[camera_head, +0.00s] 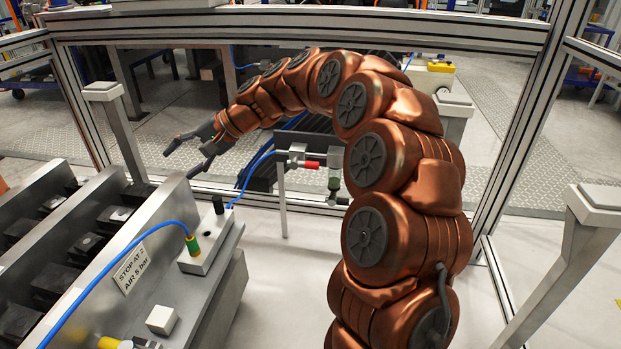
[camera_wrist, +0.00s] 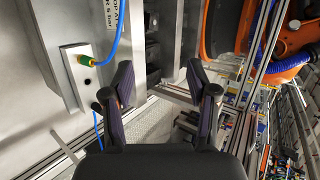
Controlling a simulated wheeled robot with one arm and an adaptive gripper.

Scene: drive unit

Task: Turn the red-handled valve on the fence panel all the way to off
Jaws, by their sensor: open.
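The valve's red handle (camera_head: 310,165) sticks out to the right from a grey metal body (camera_head: 297,154) on a thin post, in front of the fence panel's lower part. A filter bowl (camera_head: 334,180) hangs to its right, partly hidden by my arm. A blue hose runs from the valve's left side.
A metal machine block (camera_head: 190,310) with dark slots fills the lower left. Its label (camera_head: 129,270) reads "STOP AT 2 AIR 5 bar". A small box with a green-yellow hose fitting (camera_head: 192,245) sits on it. The fence frame (camera_head: 522,110) stands behind. Pale floor is clear below the valve.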

